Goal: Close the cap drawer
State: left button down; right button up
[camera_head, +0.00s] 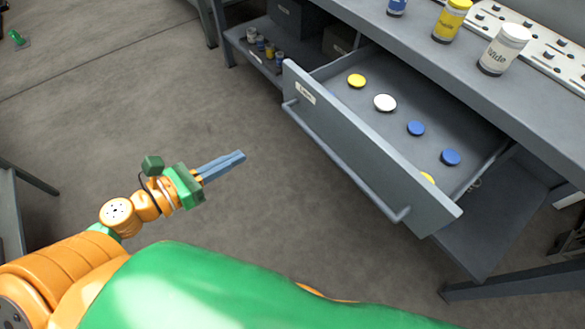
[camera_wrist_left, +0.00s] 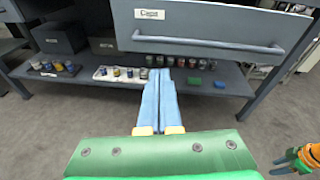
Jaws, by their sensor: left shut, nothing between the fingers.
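The grey cap drawer (camera_head: 372,150) is pulled out from under the workbench in the head view. It holds yellow, white and blue caps. A long bar handle (camera_head: 345,160) runs along its front. The drawer front with its label also shows in the left wrist view (camera_wrist_left: 215,22), its handle (camera_wrist_left: 210,45) above the fingertips. My left gripper (camera_head: 241,156) is shut and empty, in front of the drawer and to the left of it, apart from the handle. Its fingers (camera_wrist_left: 158,85) point toward the bench in the wrist view. My right gripper is not clearly visible in the head view.
The grey workbench top (camera_head: 440,65) carries blue, yellow and white jars (camera_head: 503,50). A lower shelf (camera_wrist_left: 210,80) holds several small jars, trays and dark bins. The floor (camera_head: 200,90) between my left gripper and the bench is clear.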

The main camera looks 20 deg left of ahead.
aim_at(306, 132)
pick_arm(q)
jog(key=w+d+p, duration=0.1)
jog(key=w+d, duration=0.2)
jog(key=w+d+f+m+p, duration=0.1)
jog(key=w+d, duration=0.2)
jog(key=w+d+m+h+p, duration=0.1)
jog(key=w+d+p, duration=0.1)
jog(key=w+d, duration=0.1)
jog(key=shift+w+d+f, duration=0.25)
jog(key=shift+w+d, duration=0.1)
jog(key=shift+w, duration=0.2)
jog(key=shift+w+d+f, duration=0.2)
jog(key=shift+w+d, duration=0.05)
jog(key=shift+w, duration=0.05)
pick_arm(e)
jog(key=r, duration=0.2)
jog(key=shift+w+d+r, duration=0.1)
jog(key=shift+d+r, duration=0.1)
jog(key=shift+r, duration=0.2)
pick_arm(q)
jog(key=shift+w, duration=0.1)
pick_arm(e)
jog(key=shift+f, duration=0.1)
